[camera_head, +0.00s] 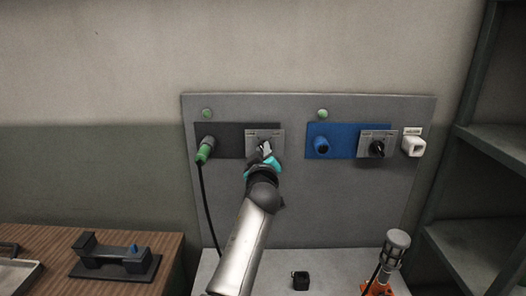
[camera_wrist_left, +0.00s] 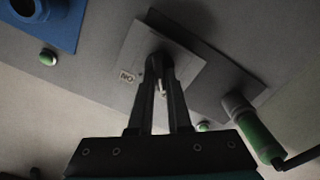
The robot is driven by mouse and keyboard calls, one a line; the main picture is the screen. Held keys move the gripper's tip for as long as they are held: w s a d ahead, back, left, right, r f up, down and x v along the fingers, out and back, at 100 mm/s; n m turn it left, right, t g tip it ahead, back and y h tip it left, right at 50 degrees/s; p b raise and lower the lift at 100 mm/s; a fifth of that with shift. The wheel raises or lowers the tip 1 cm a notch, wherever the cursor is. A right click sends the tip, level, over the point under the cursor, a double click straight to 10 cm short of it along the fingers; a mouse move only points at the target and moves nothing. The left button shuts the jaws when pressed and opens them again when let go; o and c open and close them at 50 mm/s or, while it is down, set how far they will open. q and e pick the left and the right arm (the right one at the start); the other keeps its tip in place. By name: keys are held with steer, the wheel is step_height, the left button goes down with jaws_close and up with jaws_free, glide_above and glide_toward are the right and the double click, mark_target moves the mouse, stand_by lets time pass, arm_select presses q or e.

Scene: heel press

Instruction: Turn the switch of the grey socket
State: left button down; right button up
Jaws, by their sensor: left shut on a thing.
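The grey socket (camera_head: 226,142) is a dark panel on the left of the wall board. A green plug (camera_head: 204,150) with a black cable sits in it. Its switch plate (camera_head: 253,136) is light grey and also shows in the left wrist view (camera_wrist_left: 185,62). My left gripper (camera_head: 264,150) is at this plate, its fingers pointing into it. In the left wrist view its two fingers (camera_wrist_left: 161,72) are shut on the switch knob (camera_wrist_left: 161,86), which they largely hide. An upside-down ON label (camera_wrist_left: 127,76) shows beside the fingers. My right gripper is not in view.
A blue socket (camera_head: 333,139) with its own switch (camera_head: 377,149) and a white holder (camera_head: 413,145) are to the right. Green lamps (camera_head: 207,114) sit above both sockets. Below are a small black block (camera_head: 300,281) and an orange-based lamp (camera_head: 396,245). Shelves stand right.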

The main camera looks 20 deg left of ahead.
arm_select(q)
steer(key=shift+m, duration=0.4)
steer(key=shift+w+d+r+m, duration=0.1)
steer(key=shift+d+m, duration=0.05)
steer(key=shift+m, duration=3.1)
steer(key=shift+d+m, duration=0.15)
steer(key=shift+m, duration=3.1)
steer(key=c, duration=0.9)
jaws_free()
steer(key=shift+o, duration=0.2)
